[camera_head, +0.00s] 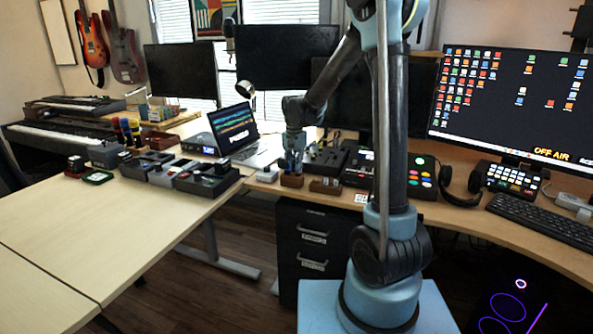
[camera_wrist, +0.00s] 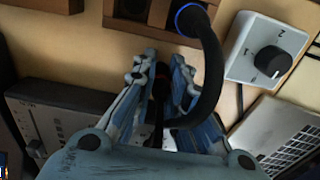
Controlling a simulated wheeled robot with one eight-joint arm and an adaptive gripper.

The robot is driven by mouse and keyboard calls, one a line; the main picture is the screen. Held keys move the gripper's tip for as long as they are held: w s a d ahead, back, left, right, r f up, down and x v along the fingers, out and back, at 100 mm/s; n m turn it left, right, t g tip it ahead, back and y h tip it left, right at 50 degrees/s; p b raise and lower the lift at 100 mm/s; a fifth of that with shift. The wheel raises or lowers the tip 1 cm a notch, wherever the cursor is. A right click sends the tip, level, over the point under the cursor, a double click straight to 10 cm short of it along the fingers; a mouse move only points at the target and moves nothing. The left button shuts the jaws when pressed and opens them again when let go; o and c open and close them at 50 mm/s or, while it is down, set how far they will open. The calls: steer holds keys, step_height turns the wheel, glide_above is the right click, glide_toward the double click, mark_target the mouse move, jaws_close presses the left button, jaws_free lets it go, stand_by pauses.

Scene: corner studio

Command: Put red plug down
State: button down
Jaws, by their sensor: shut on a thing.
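My gripper (camera_wrist: 164,66) points down at the desk in the wrist view, with its fingers closed around a narrow dark piece with a reddish tint, the red plug (camera_wrist: 160,86). The fingers and a black gooseneck hide most of it. In the head view my gripper (camera_head: 293,157) is low over the back desk, just above or at a small brown wooden holder (camera_head: 291,181). I cannot tell whether the plug touches anything. A wooden holder with dark openings (camera_wrist: 118,28) lies just beyond the fingertips in the wrist view.
A white box with a black knob (camera_wrist: 258,62) sits right of the fingers, near a laptop keyboard (camera_wrist: 292,125). A black gooseneck with a blue ring (camera_wrist: 212,75) crosses the right finger. A second wooden holder (camera_head: 325,186) stands close by. The left table (camera_head: 110,235) has bare room.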

steer(key=shift+f, duration=0.35)
steer(key=c, duration=1.6)
jaws_free()
steer(key=shift+r, duration=0.1)
